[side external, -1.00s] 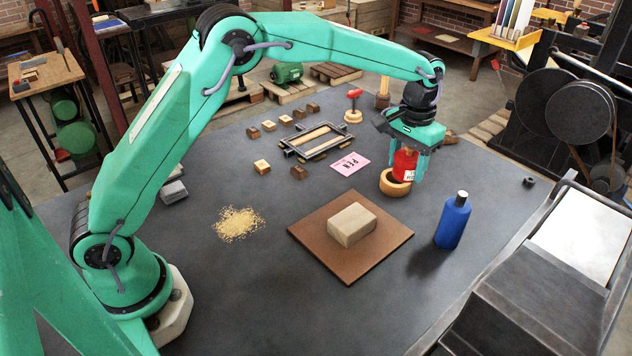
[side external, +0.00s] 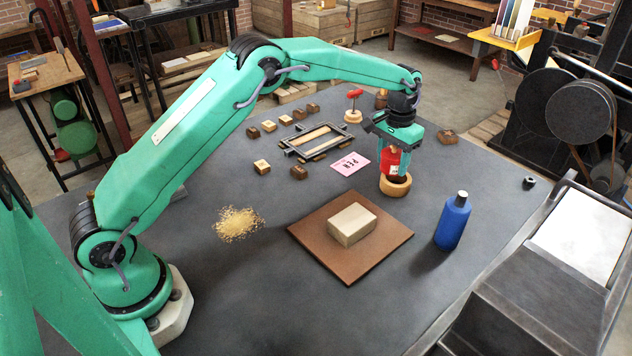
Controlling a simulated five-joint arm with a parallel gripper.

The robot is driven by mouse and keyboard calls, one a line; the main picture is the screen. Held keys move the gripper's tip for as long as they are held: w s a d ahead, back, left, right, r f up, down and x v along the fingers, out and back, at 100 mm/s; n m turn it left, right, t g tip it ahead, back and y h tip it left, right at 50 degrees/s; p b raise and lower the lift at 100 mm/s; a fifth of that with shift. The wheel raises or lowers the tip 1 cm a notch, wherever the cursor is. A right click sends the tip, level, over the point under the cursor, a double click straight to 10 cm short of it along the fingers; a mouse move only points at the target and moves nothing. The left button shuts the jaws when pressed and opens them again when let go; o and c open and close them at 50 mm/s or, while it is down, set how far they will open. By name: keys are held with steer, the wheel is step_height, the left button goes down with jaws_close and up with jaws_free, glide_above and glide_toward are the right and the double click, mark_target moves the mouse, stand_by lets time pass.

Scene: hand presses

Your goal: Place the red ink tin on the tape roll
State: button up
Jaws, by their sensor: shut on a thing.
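The red ink tin (side external: 391,161) is held upright between the fingers of my gripper (side external: 393,158), which is shut on it. The tape roll (side external: 395,188) is a tan ring lying flat on the dark table. The tin shows just above the tape roll, a little left of its middle in the picture. Part of the roll's dark hole shows below the tin. I cannot tell whether the tin touches the roll. The fingers hide part of the tin's sides.
A blue bottle (side external: 453,221) stands to the front right. A pale block (side external: 352,224) lies on a brown board (side external: 318,249) in front. A pink card (side external: 350,164), a metal frame (side external: 291,150) and several small wooden blocks lie to the left. A red-handled stamp (side external: 353,113) stands behind.

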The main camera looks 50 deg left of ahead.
mark_target(391, 171)
steer(key=shift+f, duration=1.85)
steer(key=o, duration=1.5)
steer(key=shift+f, duration=0.15)
steer(key=shift+c, duration=0.2)
step_height(391, 171, up, 12)
steer(key=shift+r, duration=0.15)
